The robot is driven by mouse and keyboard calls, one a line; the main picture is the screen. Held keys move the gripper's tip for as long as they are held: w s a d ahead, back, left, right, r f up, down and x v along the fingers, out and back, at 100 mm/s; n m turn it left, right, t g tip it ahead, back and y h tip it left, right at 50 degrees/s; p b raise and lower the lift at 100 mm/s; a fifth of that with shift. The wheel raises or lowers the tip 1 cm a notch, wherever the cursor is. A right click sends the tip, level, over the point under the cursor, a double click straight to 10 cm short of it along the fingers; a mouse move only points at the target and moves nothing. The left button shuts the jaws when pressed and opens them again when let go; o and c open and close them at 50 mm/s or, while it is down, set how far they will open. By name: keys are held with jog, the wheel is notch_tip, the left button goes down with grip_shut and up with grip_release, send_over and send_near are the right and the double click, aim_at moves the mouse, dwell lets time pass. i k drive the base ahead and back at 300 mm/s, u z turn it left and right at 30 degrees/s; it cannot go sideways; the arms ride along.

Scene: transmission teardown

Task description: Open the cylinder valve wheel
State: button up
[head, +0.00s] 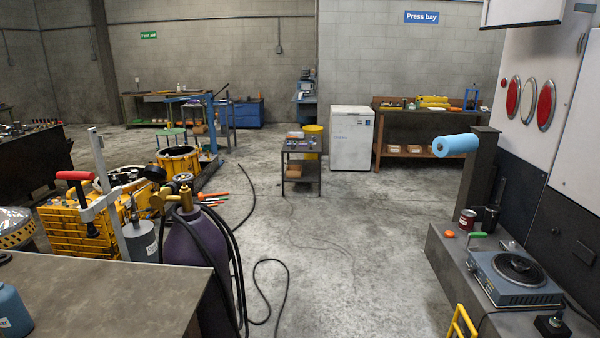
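A purple gas cylinder (198,258) stands upright in the left foreground of the head view, behind the near workbench. Its brass valve (186,198) is on top, with a small round grey wheel-like part (183,177) above it. A brass regulator (158,200) and a dark round gauge (156,174) sit to the left of the valve. I cannot tell how far the valve is turned. Black hoses (222,245) hang over and beside the cylinder. My gripper is not in view.
The near workbench (110,295) fills the lower left. A yellow gearbox housing (75,228) and a grey canister (141,241) stand left of the cylinder. A hose (268,290) lies on the floor. The concrete floor (350,240) is mostly clear up to the right-hand bench (450,270).

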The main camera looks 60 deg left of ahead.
aim_at(184, 179)
jog(key=u, duration=1.2)
jog(key=i, duration=2.2)
jog(key=u, duration=2.25)
jog(key=i, duration=0.5)
jog(key=z, duration=0.15)
